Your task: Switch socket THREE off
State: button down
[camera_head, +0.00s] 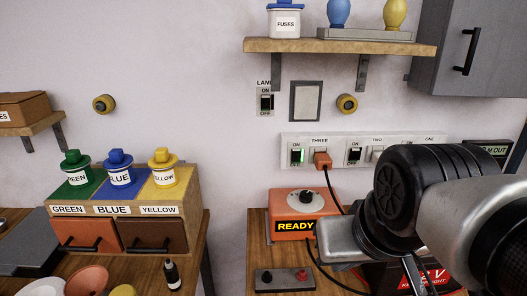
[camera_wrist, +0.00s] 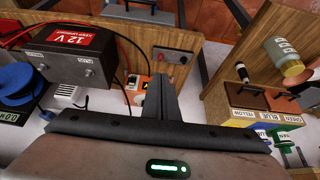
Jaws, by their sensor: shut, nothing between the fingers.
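Socket THREE is at the left end of the white socket strip (camera_head: 285,143) on the wall. The switch (camera_head: 297,155) left of it shows a green light, with ON printed above it. An orange plug (camera_head: 322,158) with a black cord sits in socket THREE. My gripper's fingers (camera_wrist: 159,80) are shut and empty in the wrist view, over the orange box and apart from the strip. In the head view my grey hand is low, right of the orange box, and its fingertips cannot be made out. The strip is not clear in the wrist view.
The orange READY box (camera_head: 283,226) stands on the bench below the strip. A lamp switch (camera_head: 265,103) is above. A 12 V battery (camera_wrist: 80,52) with cables stands near my fingers.

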aim_at(296, 161)
jog(key=shift+d, duration=0.1)
jog(key=w+f+t+b, duration=0.3)
jog(key=w+t+b, duration=0.1)
jog(key=w, duration=1.1)
jog(key=w+f+t+b, duration=0.3)
jog(key=w+t, duration=0.3)
jog(key=w, duration=1)
jog(key=shift+t+b, duration=0.4)
jog(key=shift+b, duration=0.3)
jog(key=shift+f, duration=0.15)
jog(key=w, duration=0.4)
jog(key=w+f, duration=0.1)
jog(key=w, duration=0.4)
jog(key=w+f, duration=0.1)
jog(key=w, duration=0.3)
jog(key=shift+w+b, duration=0.3)
jog(key=shift+w, duration=0.1)
